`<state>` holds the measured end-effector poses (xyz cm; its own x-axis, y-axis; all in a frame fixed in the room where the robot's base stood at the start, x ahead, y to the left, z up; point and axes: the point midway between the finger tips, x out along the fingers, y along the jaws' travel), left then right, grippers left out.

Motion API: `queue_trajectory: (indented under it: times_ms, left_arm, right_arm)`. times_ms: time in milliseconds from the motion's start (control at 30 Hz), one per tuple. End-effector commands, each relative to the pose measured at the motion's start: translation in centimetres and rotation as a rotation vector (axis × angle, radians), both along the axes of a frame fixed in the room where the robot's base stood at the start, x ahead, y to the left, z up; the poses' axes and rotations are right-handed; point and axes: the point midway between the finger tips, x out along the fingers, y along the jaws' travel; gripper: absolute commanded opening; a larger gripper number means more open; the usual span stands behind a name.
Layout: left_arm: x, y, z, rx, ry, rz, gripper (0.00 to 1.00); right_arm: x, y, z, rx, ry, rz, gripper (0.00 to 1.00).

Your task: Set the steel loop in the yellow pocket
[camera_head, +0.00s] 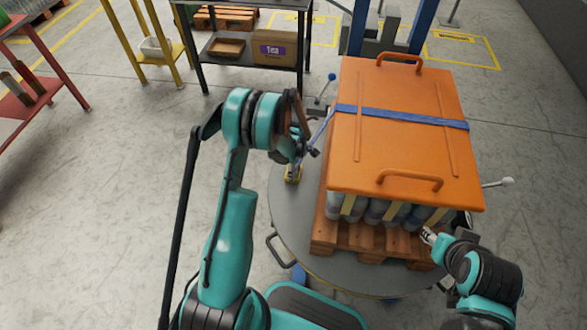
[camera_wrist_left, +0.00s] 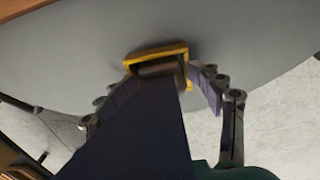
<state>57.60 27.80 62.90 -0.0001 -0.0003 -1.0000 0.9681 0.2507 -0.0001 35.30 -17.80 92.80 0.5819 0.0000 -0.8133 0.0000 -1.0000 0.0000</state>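The yellow pocket (camera_head: 293,174) sits on the round grey turntable, left of the pallet. It also shows in the left wrist view (camera_wrist_left: 157,53) as a yellow frame. The blue strap (camera_head: 400,117) crosses the orange lid and runs down at left towards my left gripper (camera_head: 303,155). In the left wrist view the strap (camera_wrist_left: 140,130) reaches up to the pocket. A dark grey piece, apparently the steel loop (camera_wrist_left: 160,70), shows at its end against the frame; how deep it sits is unclear. My left gripper's fingers (camera_wrist_left: 163,95) stand apart either side of the strap. My right gripper (camera_head: 428,236) is near the pallet's front right.
The orange lid (camera_head: 398,150) with two handles covers grey containers on a wooden pallet (camera_head: 375,242). The turntable (camera_head: 295,222) has bare room in front left. A black shelf (camera_head: 235,70), a yellow stand (camera_head: 155,62) and a red table (camera_head: 45,85) stand behind and left.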

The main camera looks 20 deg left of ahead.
Motion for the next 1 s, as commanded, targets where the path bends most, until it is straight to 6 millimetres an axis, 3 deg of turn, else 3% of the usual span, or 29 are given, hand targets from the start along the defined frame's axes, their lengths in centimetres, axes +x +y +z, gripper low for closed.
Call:
queue_trajectory:
  times_ms: [167, 500, 767, 867, 1000]
  left_arm:
    - [0.0, 0.0, 2.5, 0.0, -0.001, 0.0, 0.63]
    - [0.0, 0.0, 10.3, 0.0, 0.0, 0.0, 0.63]
    - [0.0, 0.0, 13.2, 0.001, -0.002, -0.005, 0.63]
    - [-0.3, -0.4, 14.7, 0.004, -0.018, -0.052, 0.63]
    - [-1.5, -1.6, 19.2, 0.021, -0.075, -0.225, 0.63]
  right_arm:
    - [0.0, 0.0, 0.7, 0.0, 0.0, 0.0, 0.4]
    - [0.0, 0.0, 3.8, 0.0, 0.0, 0.0, 0.4]
    - [0.0, 0.0, 4.6, 0.0, 0.0, 0.0, 0.4]
    - [0.0, 0.0, 4.6, 0.0, 0.0, 0.0, 0.4]
    - [0.0, 0.0, 4.6, 0.0, 0.0, 0.0, 0.4]
